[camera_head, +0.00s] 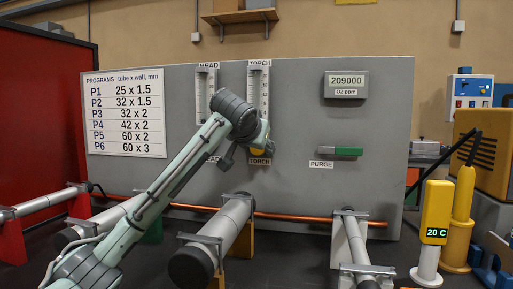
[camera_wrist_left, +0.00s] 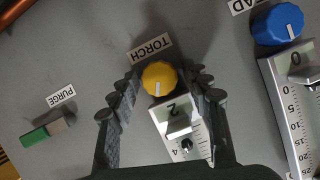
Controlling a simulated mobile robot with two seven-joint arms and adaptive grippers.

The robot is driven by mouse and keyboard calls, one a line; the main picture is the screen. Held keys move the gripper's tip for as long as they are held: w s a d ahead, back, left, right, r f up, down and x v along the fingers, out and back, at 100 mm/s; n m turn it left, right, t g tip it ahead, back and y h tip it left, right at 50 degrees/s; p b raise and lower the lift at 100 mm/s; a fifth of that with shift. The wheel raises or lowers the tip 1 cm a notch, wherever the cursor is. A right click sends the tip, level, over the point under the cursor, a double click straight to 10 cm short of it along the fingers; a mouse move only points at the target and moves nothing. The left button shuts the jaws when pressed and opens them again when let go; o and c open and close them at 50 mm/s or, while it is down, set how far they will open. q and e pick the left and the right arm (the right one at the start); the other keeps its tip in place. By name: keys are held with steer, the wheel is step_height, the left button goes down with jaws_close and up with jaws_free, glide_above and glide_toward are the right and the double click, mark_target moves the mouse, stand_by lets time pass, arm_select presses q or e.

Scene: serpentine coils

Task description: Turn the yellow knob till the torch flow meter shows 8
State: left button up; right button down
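The yellow knob (camera_wrist_left: 159,78) sits on the grey panel by the TORCH label; part of it shows in the head view (camera_head: 261,153), partly covered by my gripper. A white pointer line marks its face. My left gripper (camera_wrist_left: 165,82) is open, with one finger on each side of the knob and a gap visible on both sides. The torch flow meter (camera_head: 265,85) stands above the knob; its number plate (camera_wrist_left: 175,110) reads 2 in the left wrist view. Most of its scale is hidden in that view. My right gripper is not in view.
The HEAD flow meter (camera_head: 202,95), with a blue knob (camera_wrist_left: 277,26) and a plate reading 0, is close beside. A green PURGE lever (camera_head: 347,151) and an O2 display (camera_head: 346,85) reading 209000 are to the right. Clamped tubes (camera_head: 232,222) stand in front of the panel.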

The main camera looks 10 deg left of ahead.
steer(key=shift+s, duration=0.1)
arm_select(q)
steer(key=v, duration=1.2)
